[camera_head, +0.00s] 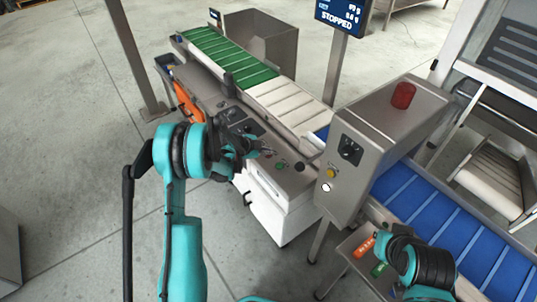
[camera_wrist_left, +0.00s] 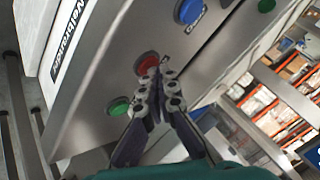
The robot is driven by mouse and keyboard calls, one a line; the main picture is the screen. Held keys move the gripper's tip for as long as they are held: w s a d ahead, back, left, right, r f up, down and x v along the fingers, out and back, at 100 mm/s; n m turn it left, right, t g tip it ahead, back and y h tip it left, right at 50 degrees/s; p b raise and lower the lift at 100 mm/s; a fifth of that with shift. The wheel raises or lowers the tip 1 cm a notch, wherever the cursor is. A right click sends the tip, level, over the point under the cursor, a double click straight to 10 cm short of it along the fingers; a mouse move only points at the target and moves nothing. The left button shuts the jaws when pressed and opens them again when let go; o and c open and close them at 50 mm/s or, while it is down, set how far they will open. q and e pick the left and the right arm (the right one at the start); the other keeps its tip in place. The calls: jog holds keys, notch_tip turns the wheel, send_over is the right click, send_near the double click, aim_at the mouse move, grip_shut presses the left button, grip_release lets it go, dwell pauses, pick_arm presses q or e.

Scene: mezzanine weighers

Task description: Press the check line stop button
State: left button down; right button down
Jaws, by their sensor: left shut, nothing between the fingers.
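A red button (camera_wrist_left: 147,63) sits on a grey metal panel (camera_wrist_left: 100,75) in the left wrist view. My left gripper (camera_wrist_left: 160,68) is shut and empty, its fingertips overlapping the button's right edge. I cannot tell whether they touch it. A green button (camera_wrist_left: 118,106) and a blue button (camera_wrist_left: 190,11) are on the same panel, on either side of the red one. In the head view my left gripper (camera_head: 255,148) is over the control top of the conveyor machine, close to the small buttons there. My right gripper's fingers do not show.
A display (camera_head: 337,18) reads STOPPED. A steel cabinet (camera_head: 365,150) with a red beacon (camera_head: 403,95) stands right of my left gripper. Green (camera_head: 225,55), white (camera_head: 285,98) and blue (camera_head: 450,225) belt sections run past. Grey floor (camera_head: 80,170) is open at left.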

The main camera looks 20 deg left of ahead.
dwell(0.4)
pick_arm(q)
jog(key=shift+r+p, duration=0.4)
jog(key=shift+r, duration=0.35)
jog(key=shift+r, duration=0.1)
jog(key=shift+r+p, duration=1.45)
jog(key=shift+r, duration=0.95)
